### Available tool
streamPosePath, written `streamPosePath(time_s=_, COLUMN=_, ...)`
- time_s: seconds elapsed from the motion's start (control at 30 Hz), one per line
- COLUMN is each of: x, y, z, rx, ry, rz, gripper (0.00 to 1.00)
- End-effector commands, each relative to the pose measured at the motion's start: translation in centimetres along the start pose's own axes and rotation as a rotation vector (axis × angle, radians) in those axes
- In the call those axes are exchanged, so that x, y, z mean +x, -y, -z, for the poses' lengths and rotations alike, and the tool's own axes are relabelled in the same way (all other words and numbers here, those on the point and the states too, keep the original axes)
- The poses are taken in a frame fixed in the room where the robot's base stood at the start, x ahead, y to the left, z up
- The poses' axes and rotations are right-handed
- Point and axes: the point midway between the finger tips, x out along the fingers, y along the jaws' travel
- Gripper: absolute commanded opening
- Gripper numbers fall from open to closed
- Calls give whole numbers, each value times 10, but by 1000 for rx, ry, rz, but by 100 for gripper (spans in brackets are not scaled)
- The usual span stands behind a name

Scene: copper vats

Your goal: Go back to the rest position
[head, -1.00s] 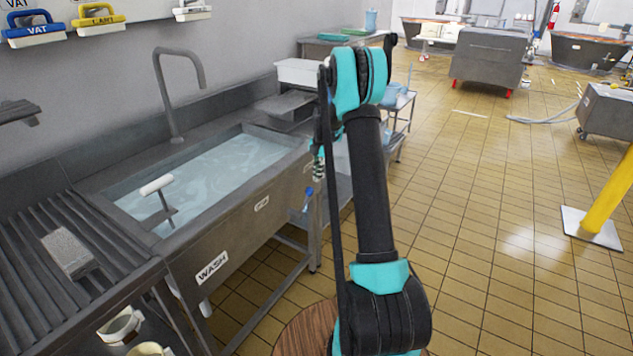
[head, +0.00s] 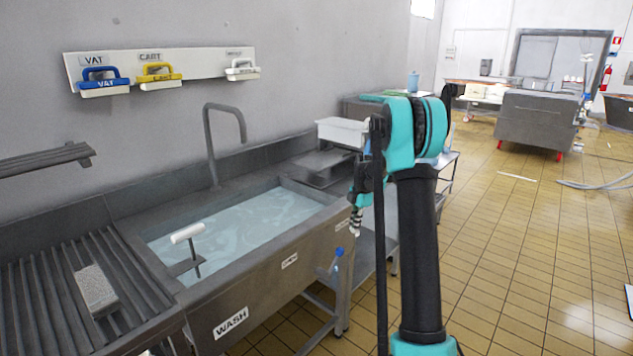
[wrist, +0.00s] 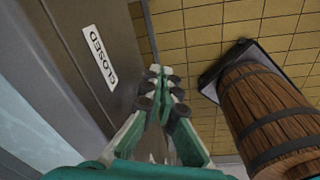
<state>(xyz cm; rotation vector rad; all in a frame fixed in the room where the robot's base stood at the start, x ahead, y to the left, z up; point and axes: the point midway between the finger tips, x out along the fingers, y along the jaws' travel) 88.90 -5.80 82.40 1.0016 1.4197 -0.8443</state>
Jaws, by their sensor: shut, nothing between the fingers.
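My gripper (wrist: 161,74) is shut and empty in the wrist view, its fingertips together. It points down past the sink's metal front (wrist: 85,50), which bears a CLOSED label (wrist: 98,57). In the head view my gripper (head: 356,220) hangs beside the right end of the wash sink (head: 265,282), partly hidden by my arm. My arm is folded, with its elbow high and its forearm end hanging down. No marked rest place shows.
A wooden barrel (wrist: 262,115) stands on a dark base right of my gripper. The sink holds water (head: 240,225) and a white-handled tool (head: 187,234). A white tub (head: 342,132) stands behind. Brushes hang on a wall rack (head: 205,63). Tiled floor (head: 520,250) is open at right.

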Motion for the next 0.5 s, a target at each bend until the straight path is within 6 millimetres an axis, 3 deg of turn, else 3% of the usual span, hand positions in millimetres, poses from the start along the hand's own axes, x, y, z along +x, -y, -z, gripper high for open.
streamPosePath(time_s=0.2, x=-33, y=62, z=37, rx=366, ry=37, rz=-62, gripper=0)
streamPosePath(time_s=0.5, x=-54, y=156, z=85, rx=875, ry=46, rz=-170, gripper=0)
